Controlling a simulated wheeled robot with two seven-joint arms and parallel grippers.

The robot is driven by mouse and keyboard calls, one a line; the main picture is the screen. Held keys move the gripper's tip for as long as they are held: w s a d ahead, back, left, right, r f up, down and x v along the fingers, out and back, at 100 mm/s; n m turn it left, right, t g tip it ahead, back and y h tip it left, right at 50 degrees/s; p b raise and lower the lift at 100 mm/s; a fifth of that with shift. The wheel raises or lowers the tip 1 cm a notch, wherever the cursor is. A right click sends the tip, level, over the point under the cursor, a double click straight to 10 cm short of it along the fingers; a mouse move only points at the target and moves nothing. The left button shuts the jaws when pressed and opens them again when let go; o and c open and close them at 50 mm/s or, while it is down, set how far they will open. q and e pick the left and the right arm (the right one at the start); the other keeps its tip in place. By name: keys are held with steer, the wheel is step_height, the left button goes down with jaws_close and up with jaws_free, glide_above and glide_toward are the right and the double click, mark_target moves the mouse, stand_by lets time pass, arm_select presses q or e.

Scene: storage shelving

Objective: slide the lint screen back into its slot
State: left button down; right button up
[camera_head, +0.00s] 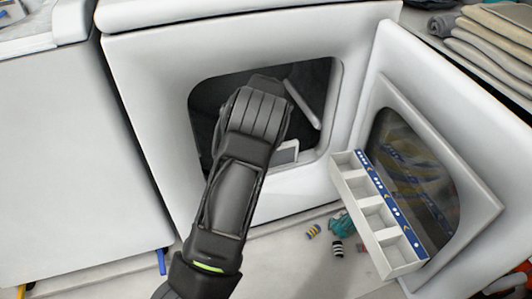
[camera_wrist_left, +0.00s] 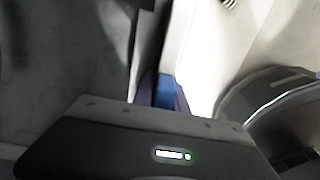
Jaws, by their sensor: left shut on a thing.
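The white dryer (camera_head: 250,45) stands with its front opening uncovered. My left arm reaches into the dark opening, and in the head view it hides its own gripper. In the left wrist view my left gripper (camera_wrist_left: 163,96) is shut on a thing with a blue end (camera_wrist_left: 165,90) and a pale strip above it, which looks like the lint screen. A pale bar (camera_head: 304,104) shows to the right of my arm inside the opening. A pale framed piece (camera_head: 287,152) shows at the opening's lower lip; I cannot tell whether it is the slot. My right gripper is not in view.
The open dryer door (camera_head: 470,170) stands at the right. A white compartment tray (camera_head: 390,262) with a blue strip is in front of it. Small striped and teal items (camera_head: 343,225) lie below. Folded cloths (camera_head: 490,40) lie at the upper right. Another white appliance (camera_head: 70,160) stands left.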

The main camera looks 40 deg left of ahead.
arm_select(q)
steer(key=shift+f, duration=0.35)
stand_by(0.3)
steer(key=shift+f+b, duration=0.55)
steer(key=shift+f, duration=0.6)
steer(key=c, duration=1.3)
jaws_free()
steer(key=shift+o, duration=0.2)
